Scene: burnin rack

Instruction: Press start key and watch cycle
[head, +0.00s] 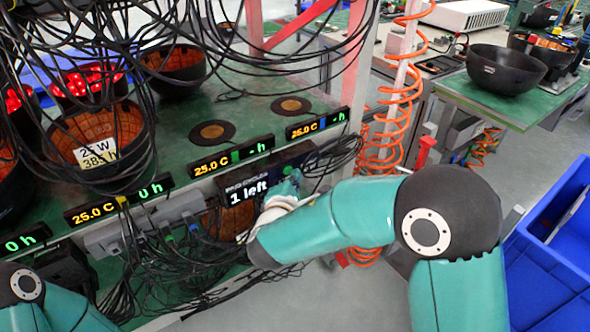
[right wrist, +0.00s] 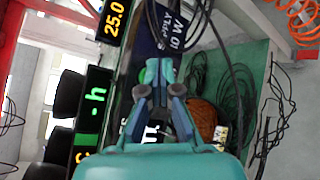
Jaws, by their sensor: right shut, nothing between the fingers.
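The control panel (head: 250,191) is a dark box on the front of the rack's lower level, with white text whose lower line reads "1 left". A small green key (head: 287,170) sits at the right of that text. In the right wrist view the green key (right wrist: 150,72) shows beside my fingertips, partly hidden by them. My right gripper (head: 294,180) is shut and empty, its tips right at the panel by the key. It also shows in the right wrist view (right wrist: 160,72). I cannot tell whether the tips touch the key. My left gripper is out of view.
Amber displays (head: 232,158) reading 25.0 C line the shelf edge above the panel. Black cables hang over the rack and below the panel. Dark bowls (head: 177,70) stand on the green shelf. An orange coiled hose (head: 400,95) hangs right of the rack; a blue bin (head: 545,262) stands far right.

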